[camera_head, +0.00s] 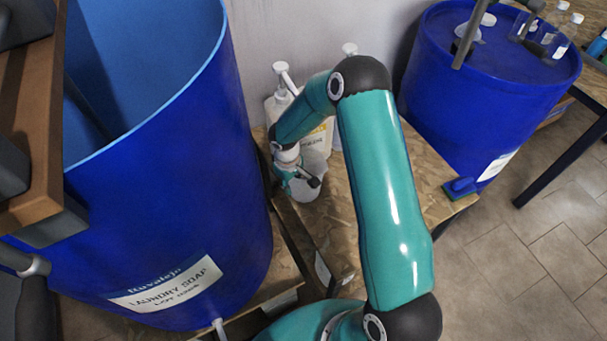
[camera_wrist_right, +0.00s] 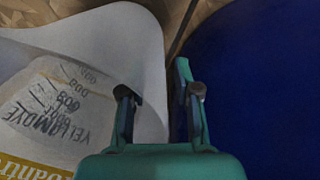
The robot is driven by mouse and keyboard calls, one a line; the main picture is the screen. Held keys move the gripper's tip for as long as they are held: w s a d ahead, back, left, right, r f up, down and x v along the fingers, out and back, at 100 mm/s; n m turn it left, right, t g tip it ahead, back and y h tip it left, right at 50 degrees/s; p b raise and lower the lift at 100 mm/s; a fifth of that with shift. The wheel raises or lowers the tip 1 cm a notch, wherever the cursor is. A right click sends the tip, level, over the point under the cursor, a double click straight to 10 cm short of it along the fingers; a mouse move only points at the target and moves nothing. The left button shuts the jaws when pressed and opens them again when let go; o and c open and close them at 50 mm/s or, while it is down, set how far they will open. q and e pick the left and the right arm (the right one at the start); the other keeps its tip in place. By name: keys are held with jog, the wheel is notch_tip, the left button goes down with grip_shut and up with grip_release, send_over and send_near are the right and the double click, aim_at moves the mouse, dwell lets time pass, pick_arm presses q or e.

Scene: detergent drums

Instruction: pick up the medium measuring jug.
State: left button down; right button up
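A white measuring jug (camera_head: 312,178) stands on the wooden board beside the large blue drum, partly covered by my right arm and gripper. My right gripper (camera_head: 300,182) is at the jug. In the wrist view its two fingers (camera_wrist_right: 157,85) stand apart, the left one over the jug's white surface and the right one outside its edge, against the blue drum. Whether either finger touches the jug I cannot tell. My left gripper is not in view.
A large open blue drum (camera_head: 165,190) labelled laundry soap stands close on the left. White pump bottles (camera_head: 280,95) stand behind the jug against the wall. A closed blue drum (camera_head: 480,90) is at the right.

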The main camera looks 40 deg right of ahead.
grip_shut()
jog(key=shift+r, duration=0.2)
dwell(0.5)
